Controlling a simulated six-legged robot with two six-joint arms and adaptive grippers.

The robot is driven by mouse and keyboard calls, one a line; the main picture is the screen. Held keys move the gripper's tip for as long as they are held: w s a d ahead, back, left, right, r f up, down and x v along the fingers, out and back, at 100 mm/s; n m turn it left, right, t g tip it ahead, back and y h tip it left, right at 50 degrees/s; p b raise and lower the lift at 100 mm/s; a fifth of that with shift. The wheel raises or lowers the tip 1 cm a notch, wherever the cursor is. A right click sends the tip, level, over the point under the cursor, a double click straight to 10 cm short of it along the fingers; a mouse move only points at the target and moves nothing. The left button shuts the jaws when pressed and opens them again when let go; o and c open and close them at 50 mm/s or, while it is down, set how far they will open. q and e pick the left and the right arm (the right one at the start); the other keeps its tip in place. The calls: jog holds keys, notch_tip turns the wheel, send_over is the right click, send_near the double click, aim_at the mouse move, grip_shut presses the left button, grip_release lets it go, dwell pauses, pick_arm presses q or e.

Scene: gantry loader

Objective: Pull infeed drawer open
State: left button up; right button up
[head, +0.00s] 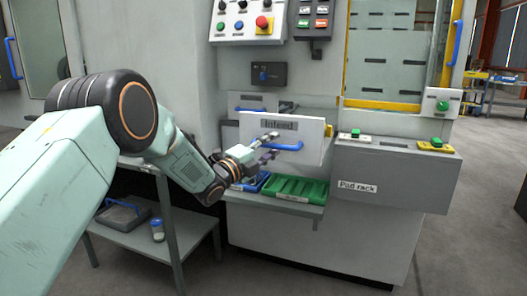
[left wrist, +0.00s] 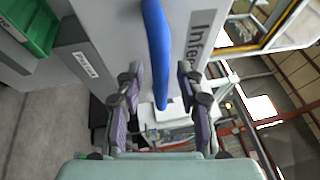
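The infeed drawer (head: 309,131) has a white front with an "Infeed" label and stands forward of the machine face in the head view. Its blue bar handle (head: 289,147) is on the lower part of the front. My left gripper (head: 270,144) is at the left end of this handle. In the left wrist view the blue handle (left wrist: 157,50) reaches down between the two fingers of the left gripper (left wrist: 160,88). The fingers are apart, with a gap on each side of the handle. My right gripper is in neither view.
A green tray (head: 297,188) and a blue tray sit on a shelf below the drawer. A grey pad rack (head: 400,182) stands to the right. A control panel (head: 248,22) hangs above. A grey cart (head: 150,240) stands at lower left, under my arm.

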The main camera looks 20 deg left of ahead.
pick_arm(q)
jog(key=v, duration=1.1)
jog(key=shift+s, duration=0.35)
jog(key=shift+a, duration=0.2)
